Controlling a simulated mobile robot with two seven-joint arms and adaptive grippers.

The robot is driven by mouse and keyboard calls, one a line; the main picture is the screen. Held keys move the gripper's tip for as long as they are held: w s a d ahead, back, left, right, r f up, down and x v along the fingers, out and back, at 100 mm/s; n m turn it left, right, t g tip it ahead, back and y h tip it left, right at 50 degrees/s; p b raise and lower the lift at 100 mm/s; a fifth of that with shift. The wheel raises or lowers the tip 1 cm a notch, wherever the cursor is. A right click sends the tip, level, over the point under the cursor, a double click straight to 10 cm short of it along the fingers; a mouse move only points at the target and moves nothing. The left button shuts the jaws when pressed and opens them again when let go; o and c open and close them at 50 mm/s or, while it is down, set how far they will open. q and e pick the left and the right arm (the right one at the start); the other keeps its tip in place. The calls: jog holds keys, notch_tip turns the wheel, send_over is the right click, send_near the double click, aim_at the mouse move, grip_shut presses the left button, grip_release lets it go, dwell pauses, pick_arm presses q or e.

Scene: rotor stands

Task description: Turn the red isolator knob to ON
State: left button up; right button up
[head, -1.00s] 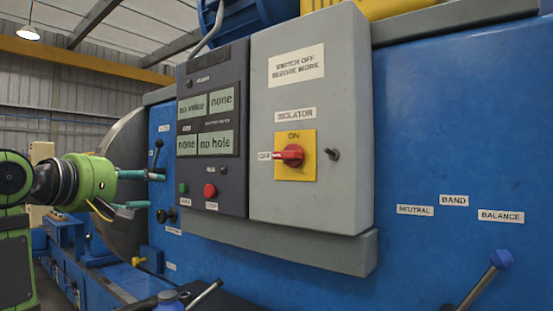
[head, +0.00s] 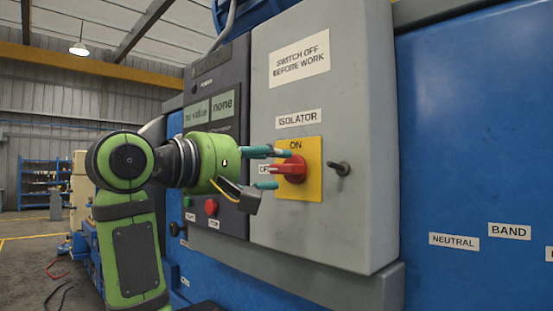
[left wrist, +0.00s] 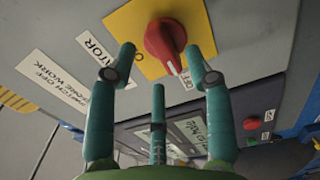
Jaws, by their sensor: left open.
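The red isolator knob (head: 291,168) sits on a yellow plate (head: 313,175) on the grey isolator box (head: 370,120). Its handle points left, toward the partly hidden OFF label; ON is printed at the plate's top. My left gripper (head: 268,168) is open in front of the knob, its teal fingers above and below the handle in the head view. In the left wrist view the knob (left wrist: 165,40) shows ahead, between and beyond the open fingertips (left wrist: 163,70). I cannot tell whether any finger touches it. My right gripper is not in view.
A small dark latch (head: 340,168) sticks out right of the plate. The dark control panel (head: 222,130), with a green button (head: 187,202) and a red button (head: 211,207), is behind my left arm.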

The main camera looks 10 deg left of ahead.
pick_arm(q)
jog(key=shift+w+d, duration=0.45)
jog(key=shift+w, duration=0.15)
jog(key=shift+w+d, duration=0.2)
jog(key=shift+w, duration=0.1)
jog(key=shift+w+d+f, duration=0.1)
jog(key=shift+w, duration=0.05)
grip_shut()
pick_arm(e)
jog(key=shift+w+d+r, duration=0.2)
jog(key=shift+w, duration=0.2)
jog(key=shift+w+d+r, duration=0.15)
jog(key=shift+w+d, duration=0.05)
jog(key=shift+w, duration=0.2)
